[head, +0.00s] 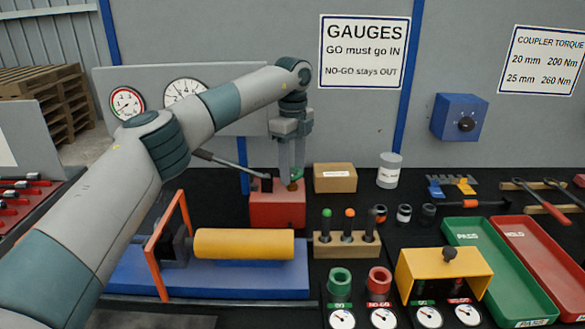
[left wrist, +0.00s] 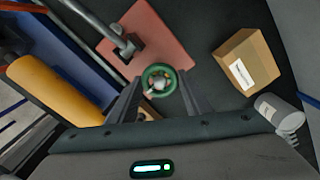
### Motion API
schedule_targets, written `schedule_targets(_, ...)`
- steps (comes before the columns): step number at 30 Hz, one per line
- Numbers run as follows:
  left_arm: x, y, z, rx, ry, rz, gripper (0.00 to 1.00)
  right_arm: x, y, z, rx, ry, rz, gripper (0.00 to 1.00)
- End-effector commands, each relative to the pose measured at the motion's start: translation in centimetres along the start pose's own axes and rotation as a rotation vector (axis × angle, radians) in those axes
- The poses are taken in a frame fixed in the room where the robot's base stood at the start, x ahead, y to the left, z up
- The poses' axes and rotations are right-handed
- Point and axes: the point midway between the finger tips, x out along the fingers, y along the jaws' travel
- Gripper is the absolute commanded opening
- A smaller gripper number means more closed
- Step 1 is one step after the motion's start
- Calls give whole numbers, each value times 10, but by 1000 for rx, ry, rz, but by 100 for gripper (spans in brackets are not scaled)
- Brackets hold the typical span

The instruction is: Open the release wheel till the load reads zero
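The release wheel (left wrist: 160,81) is a small green ring with a brassy centre, on top of the red pump body (head: 277,209). The red body also shows in the left wrist view (left wrist: 147,40), with its dark lever beside the wheel. My left gripper (head: 292,172) points down over the wheel. Its fingers stand apart on either side of the wheel in the left wrist view (left wrist: 160,84), and no clear grip shows. A red-ringed dial (head: 126,103) and a white dial (head: 185,91) are on the grey panel; their readings are too small to tell. My right gripper is out of view.
A yellow cylinder (head: 243,243) in an orange-framed blue rig (head: 215,280) lies in front of the pump. A cardboard box (head: 335,178) and a pale canister (head: 390,171) stand to its right. A block with several plug gauges (head: 347,243) is at front right.

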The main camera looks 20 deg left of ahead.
Motion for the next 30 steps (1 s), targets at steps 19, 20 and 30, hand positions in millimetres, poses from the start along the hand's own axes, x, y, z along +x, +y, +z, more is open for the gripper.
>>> schedule_targets(19,-13,-1,0,0,0,-2,63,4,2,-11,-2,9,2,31)
schedule_targets(20,-16,-1,0,0,0,-3,63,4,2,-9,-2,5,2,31)
schedule_targets(30,-74,-1,0,-2,-1,-5,63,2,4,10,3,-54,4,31)
